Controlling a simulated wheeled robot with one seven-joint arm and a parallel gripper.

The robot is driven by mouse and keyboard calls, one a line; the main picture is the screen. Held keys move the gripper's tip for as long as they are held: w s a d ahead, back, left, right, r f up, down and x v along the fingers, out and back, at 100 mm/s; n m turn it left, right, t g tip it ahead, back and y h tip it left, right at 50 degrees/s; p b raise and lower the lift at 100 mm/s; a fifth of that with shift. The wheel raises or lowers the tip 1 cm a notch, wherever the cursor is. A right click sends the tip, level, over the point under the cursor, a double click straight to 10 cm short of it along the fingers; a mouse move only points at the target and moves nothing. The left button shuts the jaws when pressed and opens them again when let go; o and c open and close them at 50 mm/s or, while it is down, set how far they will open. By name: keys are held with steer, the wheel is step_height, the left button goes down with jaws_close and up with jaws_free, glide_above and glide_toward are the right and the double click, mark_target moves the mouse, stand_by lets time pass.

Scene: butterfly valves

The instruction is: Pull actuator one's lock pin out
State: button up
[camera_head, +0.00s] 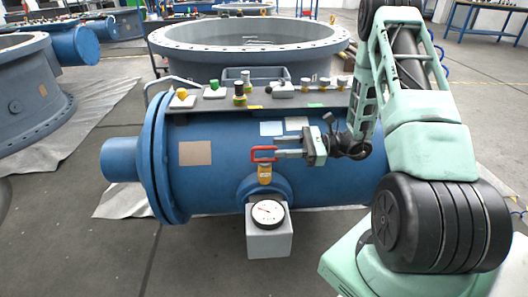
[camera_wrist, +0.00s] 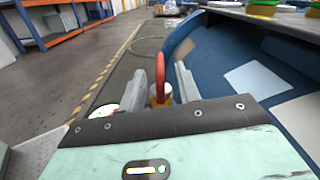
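The lock pin has a red loop handle (camera_head: 263,153) above a yellow body (camera_head: 265,174), on the lower front of the blue cylindrical actuator (camera_head: 222,140). My gripper (camera_head: 277,148) reaches in from the right with its fingertips at the loop's right side. In the wrist view the red loop (camera_wrist: 159,80) stands between the two fingers of my gripper (camera_wrist: 161,78), with a visible gap on each side. The gripper is open and holds nothing. Part of the yellow body is hidden behind the gripper body in the wrist view.
A round gauge (camera_head: 268,213) on a grey box (camera_head: 270,242) sits just below the pin. Several coloured knobs line the grey top plate (camera_head: 218,103). A large grey flanged ring (camera_head: 250,40) stands behind. The floor in front is clear.

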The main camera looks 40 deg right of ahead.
mark_target(264, 147)
steer(key=b+x, duration=0.1)
steer(key=x, duration=0.4)
steer(key=shift+w+a, duration=0.2)
steer(key=shift+a, duration=0.1)
jaws_close()
steer(key=shift+r, duration=0.15)
